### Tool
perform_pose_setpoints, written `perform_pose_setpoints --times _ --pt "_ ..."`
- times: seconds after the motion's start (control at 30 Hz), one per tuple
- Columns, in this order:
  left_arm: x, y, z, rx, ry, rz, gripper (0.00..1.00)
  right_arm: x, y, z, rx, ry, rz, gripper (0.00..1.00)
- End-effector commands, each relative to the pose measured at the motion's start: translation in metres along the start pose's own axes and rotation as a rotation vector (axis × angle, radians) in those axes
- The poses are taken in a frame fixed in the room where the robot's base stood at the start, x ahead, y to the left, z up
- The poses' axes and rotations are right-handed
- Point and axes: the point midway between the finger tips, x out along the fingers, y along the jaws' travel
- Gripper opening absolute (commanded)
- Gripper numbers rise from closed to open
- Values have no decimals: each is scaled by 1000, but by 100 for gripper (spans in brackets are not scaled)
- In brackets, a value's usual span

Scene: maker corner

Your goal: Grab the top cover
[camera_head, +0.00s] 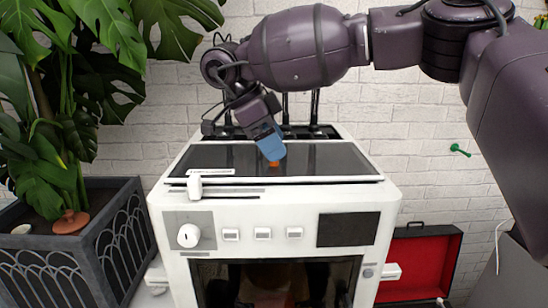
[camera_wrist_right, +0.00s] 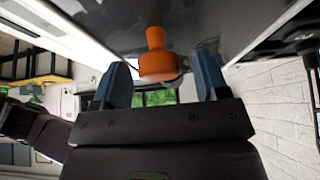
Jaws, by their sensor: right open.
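The top cover (camera_head: 325,160) is a dark, glossy panel with a pale edge, lying on top of a white box-shaped machine (camera_head: 290,205). A small orange knob (camera_head: 274,164) stands on the cover, partly hidden behind the blue fingers in the head view. My right gripper (camera_head: 271,153) points down at the knob. In the right wrist view, the orange knob (camera_wrist_right: 158,62) sits between the two spread blue fingers (camera_wrist_right: 163,78), with visible gaps at both sides. The cover's dark surface (camera_wrist_right: 215,18) fills the top there. My left gripper is not in view.
A leafy plant in a dark planter (camera_head: 105,240) stands left of the machine. An open red-lined case (camera_head: 420,262) lies at the right. A small white part (camera_head: 195,185) stands at the cover's front left edge. A brick wall (camera_head: 420,125) is behind.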

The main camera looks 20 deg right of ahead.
Motion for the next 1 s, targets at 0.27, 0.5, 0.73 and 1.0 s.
perform_pose_setpoints --times 0.27,0.5,0.73,1.0 --pt "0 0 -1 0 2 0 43 6 0 0 0 1 1 67" --pt "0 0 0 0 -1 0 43 6 0 0 -1 1 1 40" --pt "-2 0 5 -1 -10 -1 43 6 0 0 -1 0 1 6" --pt "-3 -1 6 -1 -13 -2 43 4 0 -1 0 0 -1 6"
